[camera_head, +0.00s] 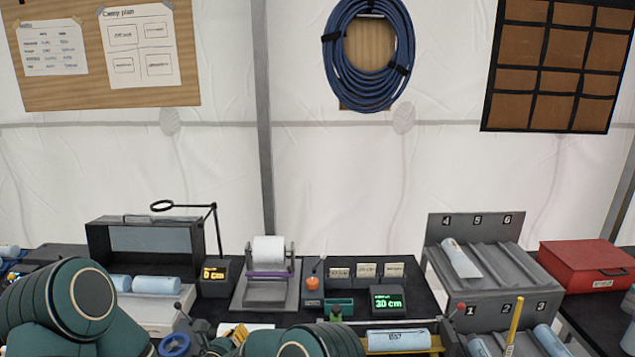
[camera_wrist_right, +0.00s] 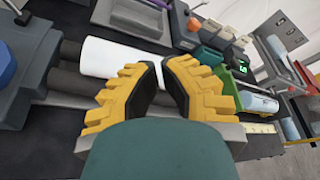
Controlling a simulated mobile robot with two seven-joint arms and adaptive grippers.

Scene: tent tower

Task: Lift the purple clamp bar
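The purple clamp bar (camera_head: 270,274) lies across the front of the grey paper-roll stand (camera_head: 291,295), below the white roll (camera_head: 269,250). My right gripper (camera_head: 233,334), with yellow fingers, is low in the head view, in front of and left of the stand, apart from the bar. In the right wrist view its fingers (camera_wrist_right: 162,75) are parted with nothing between them. A white roll (camera_wrist_right: 110,58) lies just beyond the fingertips.
A small orange display (camera_head: 215,274) and a magnifier arm (camera_head: 215,230) stand left of the stand. An orange-knobbed device (camera_head: 313,284) and a green 30 cm display (camera_head: 387,300) are right. A numbered grey rack (camera_head: 480,262) and red box (camera_head: 587,266) stand farther right.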

